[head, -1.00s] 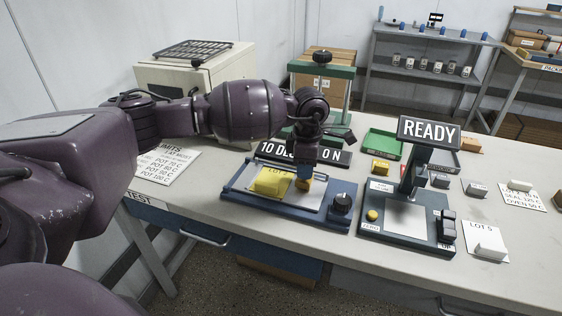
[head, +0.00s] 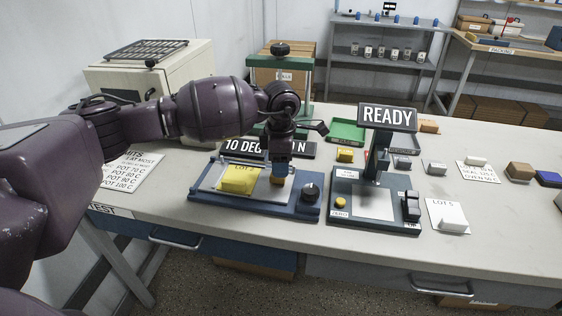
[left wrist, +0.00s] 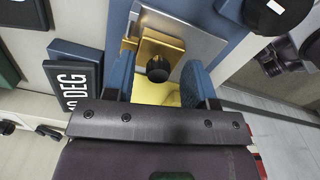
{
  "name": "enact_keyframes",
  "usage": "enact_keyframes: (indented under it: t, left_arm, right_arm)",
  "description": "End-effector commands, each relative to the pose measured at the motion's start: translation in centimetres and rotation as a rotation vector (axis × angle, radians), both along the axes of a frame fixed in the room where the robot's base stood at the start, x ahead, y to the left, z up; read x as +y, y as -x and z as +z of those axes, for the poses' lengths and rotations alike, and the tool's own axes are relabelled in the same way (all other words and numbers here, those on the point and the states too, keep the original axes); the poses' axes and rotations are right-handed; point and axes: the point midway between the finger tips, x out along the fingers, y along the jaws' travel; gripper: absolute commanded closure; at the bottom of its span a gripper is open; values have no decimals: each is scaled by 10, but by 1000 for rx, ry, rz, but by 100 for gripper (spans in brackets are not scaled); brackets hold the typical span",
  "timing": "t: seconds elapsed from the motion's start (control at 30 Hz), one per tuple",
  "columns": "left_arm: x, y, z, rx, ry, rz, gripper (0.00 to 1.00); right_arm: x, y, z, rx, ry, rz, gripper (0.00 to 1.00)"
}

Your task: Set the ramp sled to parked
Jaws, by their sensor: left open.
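The ramp sled, a brass block with a black knob (left wrist: 157,68), shows in the left wrist view near the end of the steel plate (left wrist: 190,35) of the blue ramp unit (head: 232,207). A yellow sheet (head: 238,180) lies on that plate in the head view. My left gripper (head: 280,177) points down over the right part of the plate. In the left wrist view its blue fingers (left wrist: 160,78) are open, one on each side of the knob. I cannot tell whether they touch it. The sled is mostly hidden behind the fingers in the head view. My right gripper is not in view.
A dark knob (head: 310,191) sits at the unit's right end. The READY stand (head: 387,119) is close to the right. A green press frame (head: 308,80) stands behind.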

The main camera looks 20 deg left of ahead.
Motion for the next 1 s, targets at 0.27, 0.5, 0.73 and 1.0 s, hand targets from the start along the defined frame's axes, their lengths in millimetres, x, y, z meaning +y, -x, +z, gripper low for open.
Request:
enact_keyframes:
  t: [0.27, 0.5, 0.73, 1.0]
  left_arm:
    - [0, -1, 38, -7, 0, 0, 49]
    - [0, -1, 80, -6, 1, -1, 49]
    - [-1, 0, 104, -4, 1, -1, 49]
    - [-1, 0, 108, -1, 2, -1, 49]
  right_arm:
    - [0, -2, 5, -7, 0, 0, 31]
    - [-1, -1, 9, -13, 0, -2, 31]
    - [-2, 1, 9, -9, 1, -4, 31]
    - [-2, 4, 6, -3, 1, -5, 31]
